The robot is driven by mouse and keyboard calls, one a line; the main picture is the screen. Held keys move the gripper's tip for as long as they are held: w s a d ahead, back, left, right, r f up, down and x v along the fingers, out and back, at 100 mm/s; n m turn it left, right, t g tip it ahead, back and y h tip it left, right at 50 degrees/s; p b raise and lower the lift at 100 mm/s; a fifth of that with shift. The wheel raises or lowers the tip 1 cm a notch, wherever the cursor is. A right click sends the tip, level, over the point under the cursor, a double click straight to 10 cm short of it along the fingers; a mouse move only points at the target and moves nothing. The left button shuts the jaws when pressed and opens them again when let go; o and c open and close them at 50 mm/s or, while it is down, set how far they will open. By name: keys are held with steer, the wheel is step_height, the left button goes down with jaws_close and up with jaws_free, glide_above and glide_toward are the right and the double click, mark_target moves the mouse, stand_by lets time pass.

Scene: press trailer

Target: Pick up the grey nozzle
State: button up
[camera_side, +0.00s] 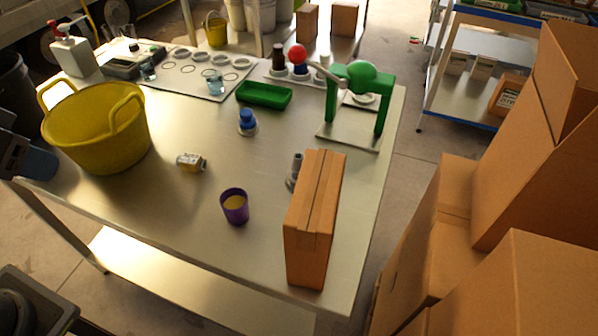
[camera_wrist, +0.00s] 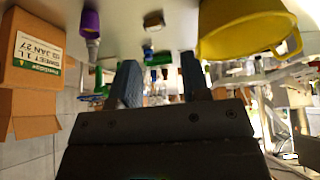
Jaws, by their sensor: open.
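The grey nozzle (camera_side: 296,168) stands on the metal table in the side view, just left of a tall cardboard box (camera_side: 312,225) that hides part of it. In the wrist view, a grey shape beyond the purple cup looks like the same nozzle (camera_wrist: 92,49). A similar blue nozzle (camera_side: 247,120) stands farther back on a pale base. My gripper (camera_wrist: 159,62) is open, with its two blue-grey fingers apart and nothing between them. It is well away from the grey nozzle; the wrist view is tipped, with the tabletop along the top.
A purple cup (camera_side: 235,206) stands front left of the grey nozzle, with a small labelled jar (camera_side: 191,162) beyond it. A yellow tub (camera_side: 97,130) fills the table's left. A green tray (camera_side: 264,95) and green press (camera_side: 361,80) stand at the back. The table's middle has free room.

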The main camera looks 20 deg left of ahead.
steer(key=shift+o, duration=0.2)
steer(key=shift+o, duration=0.9)
steer(key=shift+r, duration=0.1)
steer(key=w+d+r+m+g+h, duration=0.1)
steer(key=w+d+r+m, duration=0.3)
steer(key=w, duration=0.4)
steer(key=m+g+h, duration=0.3)
steer(key=m, duration=0.6)
glide_above(297, 156)
steer(key=a, duration=0.2)
steer(key=f, duration=1.5)
steer(key=shift+s+d, duration=0.2)
steer(key=shift+s, duration=0.2)
steer(key=shift+x, duration=2.95)
